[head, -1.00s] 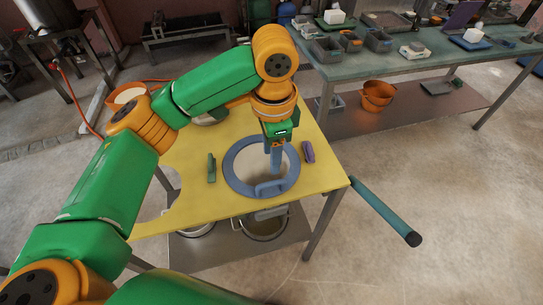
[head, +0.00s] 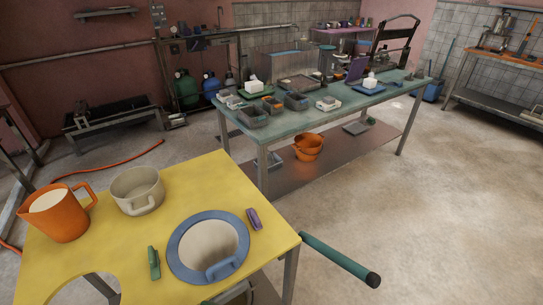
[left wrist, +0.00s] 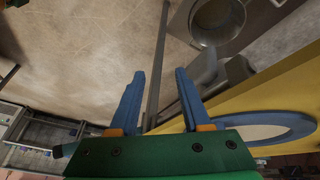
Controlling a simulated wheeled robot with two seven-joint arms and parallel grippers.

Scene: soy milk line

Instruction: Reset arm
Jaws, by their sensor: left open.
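My left gripper (left wrist: 160,76) shows in the left wrist view only. Its two blue fingers are spread apart with nothing between them. It is beside the yellow table (left wrist: 270,98), over the grey floor. The blue ring (left wrist: 285,120) on the table is to its right in that view. Neither of my arms is in the head view. My right gripper is in no view.
The yellow table (head: 183,186) holds an orange jug (head: 66,222), a beige pot (head: 133,205), a blue ring (head: 178,262), a green block (head: 154,262) and a purple block (head: 254,218). A teal bar (head: 335,256) sticks out past its right edge. Open floor lies further right.

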